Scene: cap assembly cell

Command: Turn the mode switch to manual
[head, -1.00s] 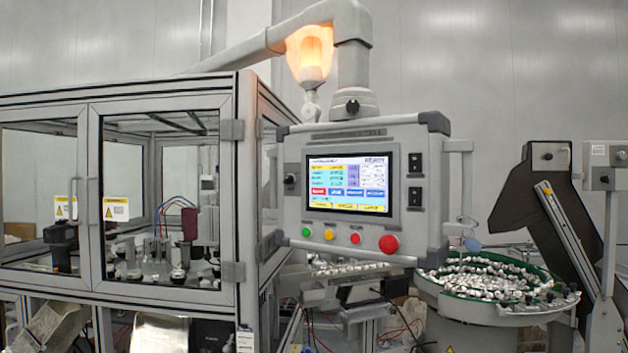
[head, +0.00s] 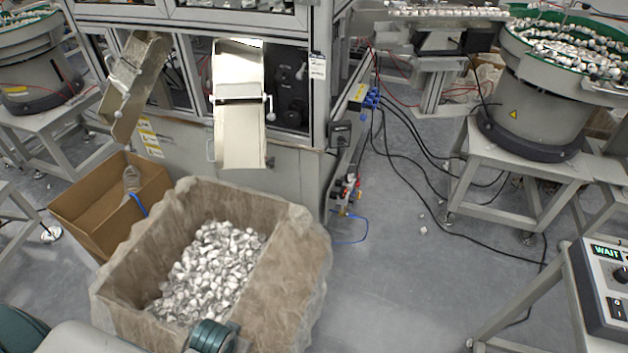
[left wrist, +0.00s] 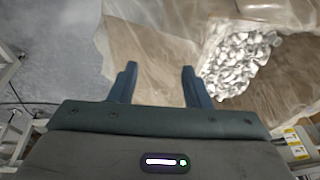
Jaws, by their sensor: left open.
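A grey control box (head: 605,285) stands at the right edge of the head view, partly cut off. It has a green "WAIT" display, a black knob (head: 621,275) and a black rocker switch below. I cannot tell whether this knob is the mode switch, and its setting is not readable. My left gripper (left wrist: 157,85) is open and empty in the left wrist view, with its dark fingers apart over a plastic-lined bin. Part of my left arm shows at the bottom left of the head view, far from the control box. My right gripper is not in view.
The lined bin (head: 310,250) holds many small white caps. A cardboard box (head: 85,215) and metal chutes (head: 240,135) are behind it. A bowl feeder (head: 530,115) stands at the upper right. Black cables (head: 400,175) cross the floor; the middle right floor is mostly clear.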

